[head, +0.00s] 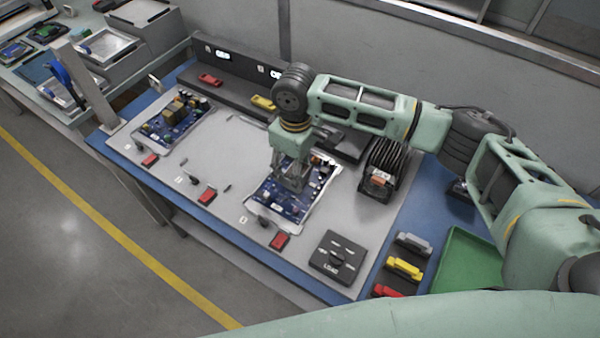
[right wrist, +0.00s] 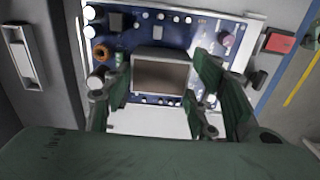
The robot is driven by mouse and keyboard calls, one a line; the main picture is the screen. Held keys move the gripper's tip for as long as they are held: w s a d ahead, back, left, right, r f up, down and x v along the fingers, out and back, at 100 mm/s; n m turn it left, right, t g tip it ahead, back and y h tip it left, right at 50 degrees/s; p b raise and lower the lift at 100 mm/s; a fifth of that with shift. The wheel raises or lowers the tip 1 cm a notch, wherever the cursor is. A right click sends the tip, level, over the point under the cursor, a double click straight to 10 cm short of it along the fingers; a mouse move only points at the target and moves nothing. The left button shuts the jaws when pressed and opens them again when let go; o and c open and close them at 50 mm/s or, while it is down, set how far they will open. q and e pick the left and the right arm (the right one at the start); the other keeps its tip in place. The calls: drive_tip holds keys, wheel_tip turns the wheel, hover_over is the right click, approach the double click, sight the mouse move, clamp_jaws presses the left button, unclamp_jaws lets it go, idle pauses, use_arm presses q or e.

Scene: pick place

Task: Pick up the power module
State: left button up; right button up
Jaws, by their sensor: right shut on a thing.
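A boxy module with a brown face and grey rim, which I take to be the power module (right wrist: 161,74), is between the fingers of my right gripper (right wrist: 162,92). The gripper is shut on it. It is over the near edge of a blue circuit board (right wrist: 180,28); I cannot tell whether it still touches the board. In the head view my right gripper (head: 292,182) points down over the board (head: 318,186), and the arm and fingers hide the module there. My left gripper is not in view.
A second populated board (head: 170,122) lies at the left of the grey bench top. Red buttons (head: 279,241) line the front.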

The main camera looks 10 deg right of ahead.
clamp_jaws()
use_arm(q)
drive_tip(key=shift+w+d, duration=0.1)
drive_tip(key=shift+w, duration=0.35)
use_arm(e)
drive_tip(key=shift+w+r, duration=0.1)
drive_tip(key=shift+r, duration=0.8)
wheel_tip(320, 180, up, 2)
drive_tip(key=shift+r+b, duration=0.2)
drive_tip(key=shift+b, duration=0.15)
use_arm(q)
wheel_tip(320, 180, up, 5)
drive_tip(key=p, duration=0.5)
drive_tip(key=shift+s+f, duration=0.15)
use_arm(e)
drive_tip(key=s+d+r, duration=0.5)
drive_tip(key=s+r, duration=0.5)
drive_tip(key=r, duration=0.1)
drive_tip(key=shift+s, duration=0.2)
drive_tip(key=shift+d, duration=0.1)
